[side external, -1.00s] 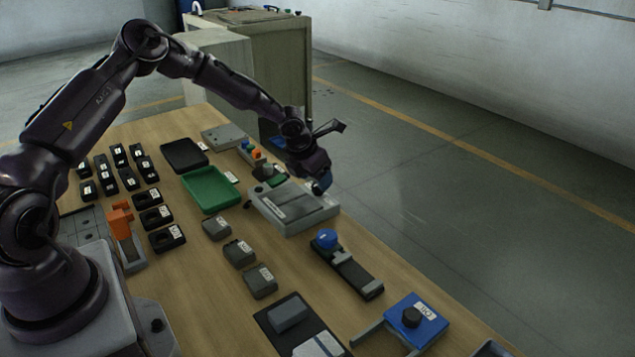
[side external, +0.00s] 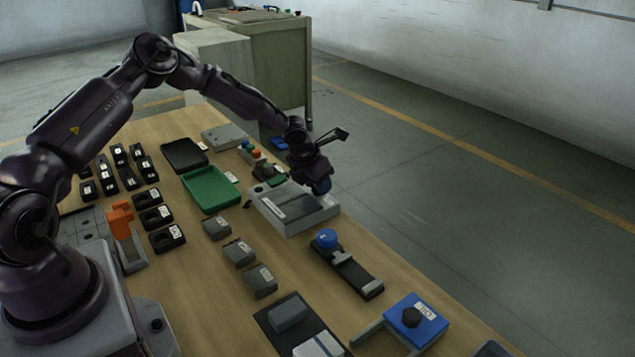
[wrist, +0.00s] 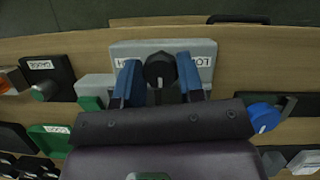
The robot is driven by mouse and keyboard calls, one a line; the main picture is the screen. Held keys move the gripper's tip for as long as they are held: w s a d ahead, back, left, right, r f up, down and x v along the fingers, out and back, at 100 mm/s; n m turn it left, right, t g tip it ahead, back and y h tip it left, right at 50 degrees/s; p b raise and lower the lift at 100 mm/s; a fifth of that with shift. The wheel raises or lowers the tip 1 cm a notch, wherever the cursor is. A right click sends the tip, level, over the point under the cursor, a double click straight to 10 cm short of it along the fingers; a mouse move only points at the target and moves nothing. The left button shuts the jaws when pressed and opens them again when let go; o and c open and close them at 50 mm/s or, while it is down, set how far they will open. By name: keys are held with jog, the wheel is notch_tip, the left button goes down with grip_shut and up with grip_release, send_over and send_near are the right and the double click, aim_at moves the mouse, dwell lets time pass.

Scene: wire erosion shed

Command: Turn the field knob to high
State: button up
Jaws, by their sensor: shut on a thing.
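The field knob (wrist: 159,70) is black with a pale pointer line and sits on a light grey box (wrist: 150,46) in the wrist view. The box also shows in the side external view (side external: 297,222). My gripper (wrist: 160,82) has its two blue fingers on either side of the knob and is shut on it. A label to the right of the knob begins with "LO"; the label to its left is mostly hidden by a finger. In the side external view my gripper (side external: 321,186) is low over the far end of the box and hides the knob.
A slider with a blue knob (side external: 326,238) stands nearer the camera than the box. A green tray (side external: 211,188) and a black tray (side external: 184,155) lie to the left. A blue box with a black knob (side external: 415,322) is at the front right.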

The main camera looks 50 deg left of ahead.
jog(key=shift+m+h, duration=0.55)
jog(key=shift+m, duration=0.85)
jog(key=shift+m+h, duration=0.55)
jog(key=shift+m, duration=0.85)
jog(key=shift+a+g, duration=0.1)
jog(key=shift+g, duration=0.2)
jog(key=o, duration=0.9)
jog(key=v, duration=1.3)
jog(key=shift+s, duration=0.1)
